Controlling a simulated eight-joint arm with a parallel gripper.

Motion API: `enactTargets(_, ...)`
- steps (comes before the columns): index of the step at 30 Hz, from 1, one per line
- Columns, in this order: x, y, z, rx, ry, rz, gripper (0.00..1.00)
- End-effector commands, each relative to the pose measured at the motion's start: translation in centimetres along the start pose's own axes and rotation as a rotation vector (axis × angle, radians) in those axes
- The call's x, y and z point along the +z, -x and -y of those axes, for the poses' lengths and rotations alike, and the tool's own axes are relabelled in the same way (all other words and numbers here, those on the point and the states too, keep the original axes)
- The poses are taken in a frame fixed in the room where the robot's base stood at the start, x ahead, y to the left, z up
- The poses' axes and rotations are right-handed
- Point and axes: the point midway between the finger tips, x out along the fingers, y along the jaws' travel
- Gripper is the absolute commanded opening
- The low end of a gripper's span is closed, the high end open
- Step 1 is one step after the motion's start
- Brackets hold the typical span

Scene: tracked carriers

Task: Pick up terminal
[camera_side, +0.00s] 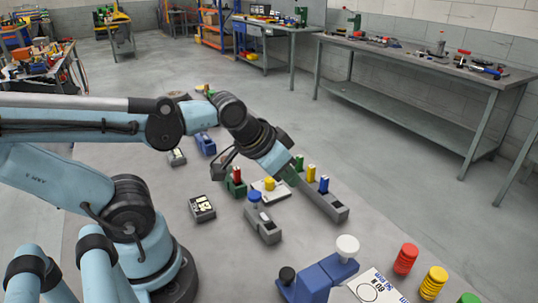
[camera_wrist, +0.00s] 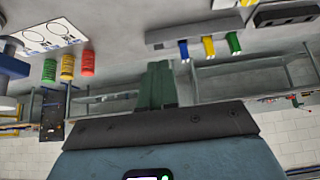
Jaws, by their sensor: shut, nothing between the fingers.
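My gripper (camera_side: 291,175) has green fingers, shut and empty, above the grey mat just left of a long grey rack (camera_side: 335,208). In the wrist view the closed fingers (camera_wrist: 157,85) point upward in the picture, apart from the rack (camera_wrist: 200,33) with its blue, yellow and green pegs. No object is plainly marked as the terminal. A small dark box with white labels (camera_side: 202,208) lies on the mat at left of the gripper, and a grey block with a blue knob (camera_side: 263,224) stands nearer the camera. I cannot tell which is the terminal.
A red peg in a green holder (camera_side: 236,181) and a yellow knob on a white plate (camera_side: 270,188) stand close to the gripper. A blue stand with a white knob (camera_side: 318,279) and red (camera_side: 405,259) and yellow (camera_side: 433,283) ribbed cylinders are in front. Mat space right of the rack is clear.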

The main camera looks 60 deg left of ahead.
Motion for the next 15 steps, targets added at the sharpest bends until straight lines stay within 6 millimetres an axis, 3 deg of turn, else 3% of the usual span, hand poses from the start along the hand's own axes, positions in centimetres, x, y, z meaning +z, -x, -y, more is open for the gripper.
enactTargets(1,0.00,0.00,0.00,0.000,0.000,0.000,0.05)
enactTargets(9,0.00,0.00,0.00,0.000,0.000,0.000,0.46)
enactTargets(15,0.00,0.00,0.00,0.000,0.000,0.000,0.48)
